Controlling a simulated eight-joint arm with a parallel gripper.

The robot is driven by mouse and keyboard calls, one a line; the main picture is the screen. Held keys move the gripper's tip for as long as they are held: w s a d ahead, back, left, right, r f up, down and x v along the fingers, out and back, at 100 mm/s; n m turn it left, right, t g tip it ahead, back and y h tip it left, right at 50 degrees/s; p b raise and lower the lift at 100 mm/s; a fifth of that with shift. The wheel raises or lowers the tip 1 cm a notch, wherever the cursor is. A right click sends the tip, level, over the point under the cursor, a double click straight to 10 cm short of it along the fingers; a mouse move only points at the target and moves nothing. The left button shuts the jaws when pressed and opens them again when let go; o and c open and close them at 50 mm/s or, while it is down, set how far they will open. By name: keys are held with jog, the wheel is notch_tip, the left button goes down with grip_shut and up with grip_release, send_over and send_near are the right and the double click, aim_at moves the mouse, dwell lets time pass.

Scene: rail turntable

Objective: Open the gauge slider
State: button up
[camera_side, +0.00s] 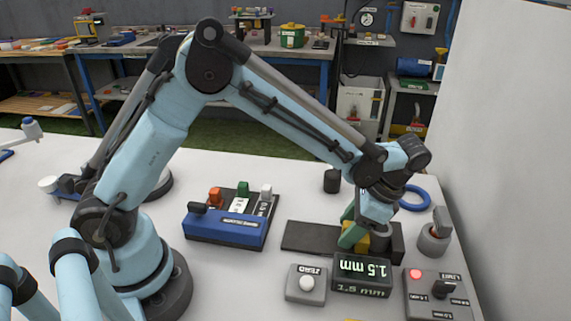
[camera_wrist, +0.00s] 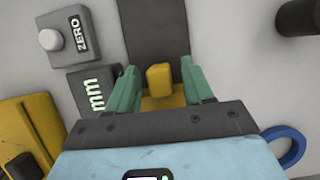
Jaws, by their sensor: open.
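The gauge has a dark flat rail (camera_side: 305,237) lying on the white table. My gripper (camera_wrist: 159,70) is open, with one green finger on each side of the yellow slider and visible gaps between. The rail (camera_wrist: 152,30) runs up from the slider in the wrist view.
A grey ZERO button box (camera_side: 306,284) stands beside the display. A switch box (camera_side: 437,294) with a red light, a grey knob post (camera_side: 435,238) and a blue ring (camera_side: 414,198) are on the right. A blue lever box (camera_side: 225,229) stands left. A white wall closes the right.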

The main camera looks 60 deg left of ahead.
aim_at(297, 234)
jog(key=shift+f, duration=0.1)
grip_shut()
jog(key=s+a, duration=0.6)
jog(key=shift+s+a, duration=0.15)
jog(key=shift+a, duration=0.1)
dwell(0.3)
grip_release()
jog(key=shift+d, duration=0.1)
jog(key=v, duration=1.2)
